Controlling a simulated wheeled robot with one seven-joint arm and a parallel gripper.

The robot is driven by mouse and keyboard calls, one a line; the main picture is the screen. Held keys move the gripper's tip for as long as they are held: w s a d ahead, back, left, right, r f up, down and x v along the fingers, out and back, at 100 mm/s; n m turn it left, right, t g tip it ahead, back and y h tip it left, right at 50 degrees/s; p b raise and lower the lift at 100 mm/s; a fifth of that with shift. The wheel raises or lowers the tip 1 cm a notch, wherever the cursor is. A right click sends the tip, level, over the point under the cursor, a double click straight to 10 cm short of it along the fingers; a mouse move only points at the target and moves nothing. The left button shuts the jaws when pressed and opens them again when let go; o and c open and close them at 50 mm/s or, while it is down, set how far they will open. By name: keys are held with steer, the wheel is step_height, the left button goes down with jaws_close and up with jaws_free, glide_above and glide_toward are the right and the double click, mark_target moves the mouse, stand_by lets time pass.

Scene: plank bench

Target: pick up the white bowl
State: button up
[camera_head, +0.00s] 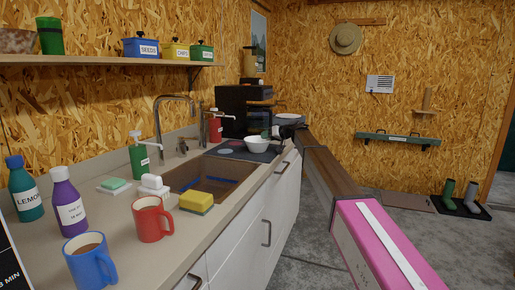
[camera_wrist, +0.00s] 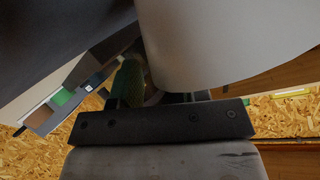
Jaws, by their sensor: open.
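The white bowl (camera_head: 258,143) stands upright at the far end of the counter, by the dark hob. My gripper (camera_head: 284,132) is just right of and behind the bowl, close to its rim; I cannot tell whether they touch. In the wrist view a large pale curved surface (camera_wrist: 225,40), likely the bowl, fills the upper right, very near my gripper (camera_wrist: 152,98). A green textured thing (camera_wrist: 131,80) shows beside it. My gripper is open; its fingertips are largely hidden.
The sink (camera_head: 215,175), yellow sponge (camera_head: 195,202), red mug (camera_head: 151,220) and blue mug (camera_head: 88,262) are nearer on the counter. A red dispenser (camera_head: 215,128) and black oven (camera_head: 240,105) stand behind the bowl.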

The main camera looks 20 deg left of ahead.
jaws_close()
